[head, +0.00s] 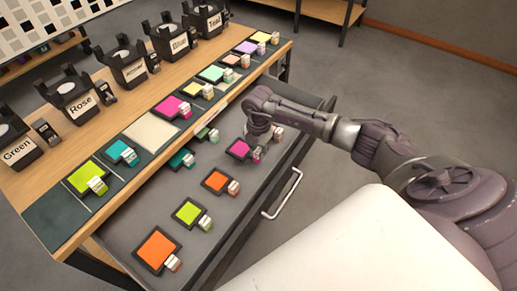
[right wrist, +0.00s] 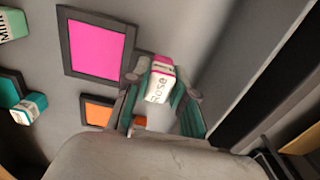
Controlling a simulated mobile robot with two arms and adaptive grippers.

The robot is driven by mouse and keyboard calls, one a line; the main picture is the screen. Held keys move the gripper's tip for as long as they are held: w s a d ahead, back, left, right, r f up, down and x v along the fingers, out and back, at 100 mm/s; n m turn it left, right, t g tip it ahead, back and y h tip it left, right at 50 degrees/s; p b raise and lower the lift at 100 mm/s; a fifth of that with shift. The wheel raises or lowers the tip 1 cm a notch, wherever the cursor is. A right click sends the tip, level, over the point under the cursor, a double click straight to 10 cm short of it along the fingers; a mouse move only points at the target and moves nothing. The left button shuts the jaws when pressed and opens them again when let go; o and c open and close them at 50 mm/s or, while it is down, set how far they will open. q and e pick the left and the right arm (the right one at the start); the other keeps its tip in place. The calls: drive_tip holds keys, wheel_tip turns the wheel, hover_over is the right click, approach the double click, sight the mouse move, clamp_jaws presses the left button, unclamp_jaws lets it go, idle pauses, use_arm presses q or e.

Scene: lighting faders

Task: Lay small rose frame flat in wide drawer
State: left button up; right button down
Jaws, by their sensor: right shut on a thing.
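The small rose frame (head: 238,148) is a dark square frame with a pink centre, in the right half of the open wide drawer (head: 135,220). In the right wrist view its pink pane (right wrist: 97,48) is at upper left, beside a white-and-pink tab (right wrist: 158,88) reading "Rose". My right gripper (head: 259,149) is over the drawer, shut on that tab; its fingers (right wrist: 162,92) stand on either side of it. The frame looks about level, at or just above the drawer floor; I cannot tell if it touches. My left gripper is not in view.
The drawer also holds orange (head: 157,249), lime (head: 187,213) and other small frames. A larger pink frame (head: 172,107) lies on the tabletop among several coloured frames. Labelled black lamps (head: 75,99) line the back. The drawer handle (head: 283,195) is at the front.

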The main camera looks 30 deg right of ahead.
drive_tip(key=shift+f+b, duration=0.65)
drive_tip(key=shift+f, duration=0.4)
drive_tip(key=shift+f, duration=0.1)
drive_tip(key=shift+f, duration=0.25)
drive_tip(key=c, duration=0.9)
unclamp_jaws()
drive_tip(key=shift+r, duration=0.1)
